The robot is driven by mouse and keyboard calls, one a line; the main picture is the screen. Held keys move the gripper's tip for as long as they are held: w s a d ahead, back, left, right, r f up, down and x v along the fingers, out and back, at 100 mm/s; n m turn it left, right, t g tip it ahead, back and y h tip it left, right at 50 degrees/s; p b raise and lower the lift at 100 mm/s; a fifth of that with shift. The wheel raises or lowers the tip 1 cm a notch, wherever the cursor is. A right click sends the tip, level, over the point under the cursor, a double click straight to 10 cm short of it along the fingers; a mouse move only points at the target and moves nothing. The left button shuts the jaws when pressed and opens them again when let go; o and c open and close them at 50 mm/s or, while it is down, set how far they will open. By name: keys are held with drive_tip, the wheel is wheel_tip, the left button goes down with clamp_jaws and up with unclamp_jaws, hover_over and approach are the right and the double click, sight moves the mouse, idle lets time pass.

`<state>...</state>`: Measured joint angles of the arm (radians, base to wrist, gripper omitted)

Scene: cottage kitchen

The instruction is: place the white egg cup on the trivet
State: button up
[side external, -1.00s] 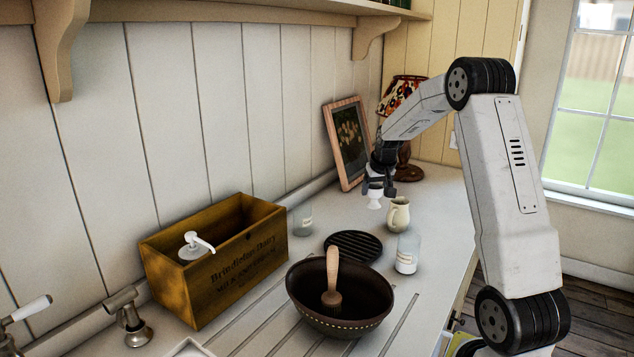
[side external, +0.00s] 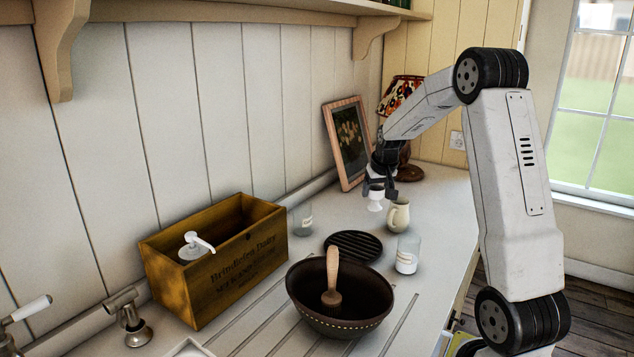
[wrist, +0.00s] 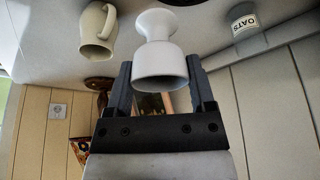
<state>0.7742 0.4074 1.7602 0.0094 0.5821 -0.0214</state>
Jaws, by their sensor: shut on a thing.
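The white egg cup (side external: 375,199) is in my gripper (side external: 380,188), upright and held above the counter in the side view. My gripper is shut on its upper cup part. In the wrist view the egg cup (wrist: 158,60) sits between the two dark fingers (wrist: 160,92), its rim toward the camera and its foot away. The trivet (side external: 353,245) is a round black slatted disc lying flat on the counter, nearer the side camera than my gripper and a little to the left. Its top looks empty. The dark bowl hides a little of its near edge.
A cream jug (side external: 398,215) stands close right of the egg cup. A labelled glass jar (side external: 407,254) stands right of the trivet, another jar (side external: 303,219) left of it. The dark bowl (side external: 310,312) with a wooden-handled brush (side external: 332,280) is in front. A wooden crate (side external: 222,275) stands left.

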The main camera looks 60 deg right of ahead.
drive_tip(key=s+a+r, duration=0.1)
drive_tip(key=s+a, duration=0.6)
drive_tip(key=a, duration=0.3)
drive_tip(key=shift+s+a, duration=0.2)
drive_tip(key=shift+a, duration=0.05)
drive_tip(key=shift+r, duration=0.1)
drive_tip(key=shift+w+d+f, duration=1.2)
drive_tip(key=shift+w+f, duration=0.35)
drive_tip(key=shift+w, duration=0.35)
drive_tip(key=shift+w+d+f, duration=1.2)
drive_tip(key=shift+w+f, duration=0.35)
drive_tip(key=shift+w, duration=0.35)
drive_tip(key=shift+w+d+f, duration=1.2)
drive_tip(key=shift+w+f, duration=0.35)
drive_tip(key=shift+w, duration=0.35)
